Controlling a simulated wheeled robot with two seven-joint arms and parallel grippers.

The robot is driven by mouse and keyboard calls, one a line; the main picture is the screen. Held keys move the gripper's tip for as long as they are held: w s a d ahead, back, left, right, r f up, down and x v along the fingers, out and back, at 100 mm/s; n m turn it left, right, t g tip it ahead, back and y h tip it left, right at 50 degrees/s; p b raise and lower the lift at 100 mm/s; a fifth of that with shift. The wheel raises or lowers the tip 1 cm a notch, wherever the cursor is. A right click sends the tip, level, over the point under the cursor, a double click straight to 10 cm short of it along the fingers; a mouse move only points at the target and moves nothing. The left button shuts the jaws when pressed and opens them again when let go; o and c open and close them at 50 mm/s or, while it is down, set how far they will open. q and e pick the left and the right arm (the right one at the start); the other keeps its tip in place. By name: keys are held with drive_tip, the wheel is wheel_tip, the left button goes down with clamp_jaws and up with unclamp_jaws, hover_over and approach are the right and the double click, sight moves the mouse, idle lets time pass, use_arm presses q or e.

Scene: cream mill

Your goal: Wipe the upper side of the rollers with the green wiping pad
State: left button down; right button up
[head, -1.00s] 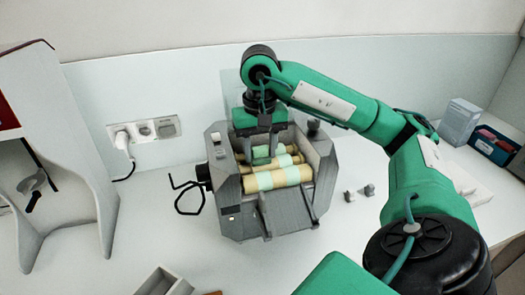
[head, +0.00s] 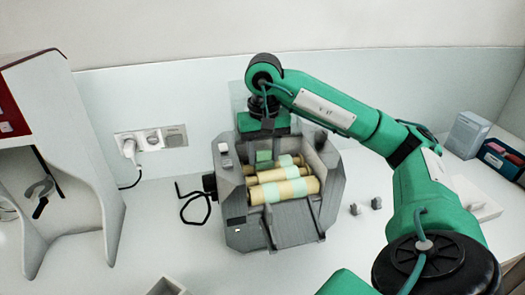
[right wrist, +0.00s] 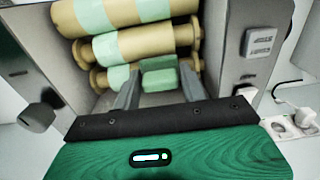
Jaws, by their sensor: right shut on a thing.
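The mill (head: 237,208) is a grey housing on the table with three tan rollers side by side, each with a pale green band. In the head view the front roller (head: 285,191) shows most fully; the rear one is partly hidden. My right gripper (head: 264,145) reaches down at the back of the mill. In the right wrist view its two fingers (right wrist: 160,88) are shut on the green wiping pad (right wrist: 158,80). The pad is at the nearest roller (right wrist: 110,78) in that view, the rear one; I cannot tell if they touch. My left gripper is not in view.
A wall socket with a plug (head: 130,148) is left of the mill. A white stand (head: 75,150) is far left and a dark box (head: 500,160) far right.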

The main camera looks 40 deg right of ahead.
sight(273, 187)
drive_tip(key=shift+s+a+b, duration=0.1)
drive_tip(key=shift+s+a, duration=0.3)
drive_tip(key=shift+s, duration=0.35)
drive_tip(key=shift+s+a+b, duration=0.1)
drive_tip(key=shift+s+a, duration=0.3)
drive_tip(key=shift+s, duration=0.3)
drive_tip(key=shift+s+a+b, duration=0.1)
drive_tip(key=shift+s+a, duration=0.3)
drive_tip(key=shift+s, duration=0.35)
drive_tip(key=shift+s+a+f+b, duration=0.1)
drive_tip(key=shift+s+a+b, duration=0.25)
drive_tip(key=shift+s, duration=0.4)
drive_tip(key=shift+s+a, duration=0.4)
drive_tip(key=shift+s, duration=0.2)
drive_tip(key=shift+w+r+p, duration=0.1)
drive_tip(key=shift+r+p, duration=0.55)
drive_tip(key=shift+r, duration=0.1)
wheel_tip(273, 187, up, 7)
drive_tip(key=p, duration=0.6)
drive_tip(key=shift+f, duration=0.15)
